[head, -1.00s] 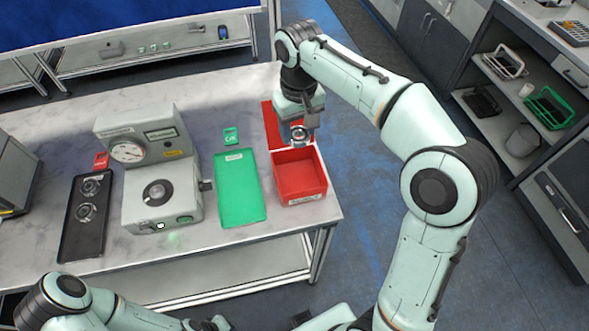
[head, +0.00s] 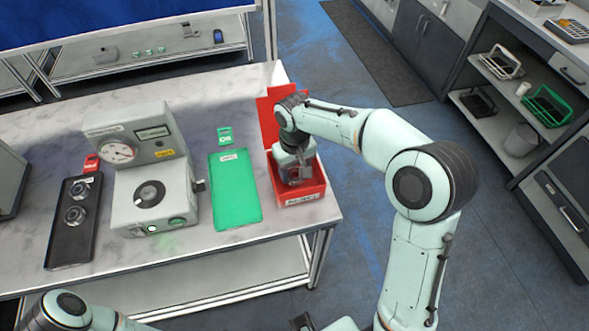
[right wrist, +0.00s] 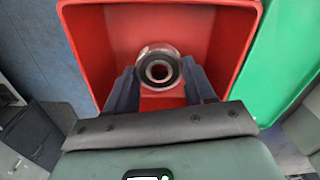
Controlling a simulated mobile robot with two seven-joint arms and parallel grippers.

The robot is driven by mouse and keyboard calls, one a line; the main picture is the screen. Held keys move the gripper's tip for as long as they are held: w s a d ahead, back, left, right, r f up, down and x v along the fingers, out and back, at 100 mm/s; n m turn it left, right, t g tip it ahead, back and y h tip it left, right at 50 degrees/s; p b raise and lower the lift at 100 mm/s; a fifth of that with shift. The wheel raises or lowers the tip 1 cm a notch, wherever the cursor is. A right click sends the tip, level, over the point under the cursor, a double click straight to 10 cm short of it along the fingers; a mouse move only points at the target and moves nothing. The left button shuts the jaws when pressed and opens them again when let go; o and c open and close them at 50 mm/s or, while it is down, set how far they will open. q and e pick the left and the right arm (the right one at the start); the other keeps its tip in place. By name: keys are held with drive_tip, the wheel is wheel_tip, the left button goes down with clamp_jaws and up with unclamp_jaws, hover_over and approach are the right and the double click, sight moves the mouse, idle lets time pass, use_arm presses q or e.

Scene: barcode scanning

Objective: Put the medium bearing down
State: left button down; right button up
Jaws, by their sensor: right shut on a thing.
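The medium bearing (right wrist: 159,70) shows in the right wrist view as a ring with a metal rim and dark inner band. My right gripper (right wrist: 160,85) is shut on it, a finger on each side. It is inside the open red box (right wrist: 85,40), over the box floor; I cannot tell whether the bearing touches the floor. In the head view the right gripper (head: 294,178) reaches down into the red box (head: 305,198) and hides the bearing. My left gripper is out of view; only part of the left arm shows at the lower left.
A green tray (head: 235,190) lies left of the red box. A grey gauge device (head: 150,190) stands further left. A black tray (head: 70,245) holds two bearings (head: 75,215). The red box is near the table's right edge.

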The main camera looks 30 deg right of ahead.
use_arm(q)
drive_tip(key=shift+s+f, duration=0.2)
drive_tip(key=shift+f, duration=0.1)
use_arm(e)
drive_tip(key=shift+f, duration=0.6)
drive_tip(key=o, duration=1.1)
drive_tip(key=shift+o, duration=0.2)
drive_tip(key=shift+r, duration=0.1)
drive_tip(key=shift+r, duration=0.25)
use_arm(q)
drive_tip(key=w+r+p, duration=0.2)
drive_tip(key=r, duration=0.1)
use_arm(e)
wheel_tip(320, 180, up, 13)
drive_tip(key=shift+f, duration=0.2)
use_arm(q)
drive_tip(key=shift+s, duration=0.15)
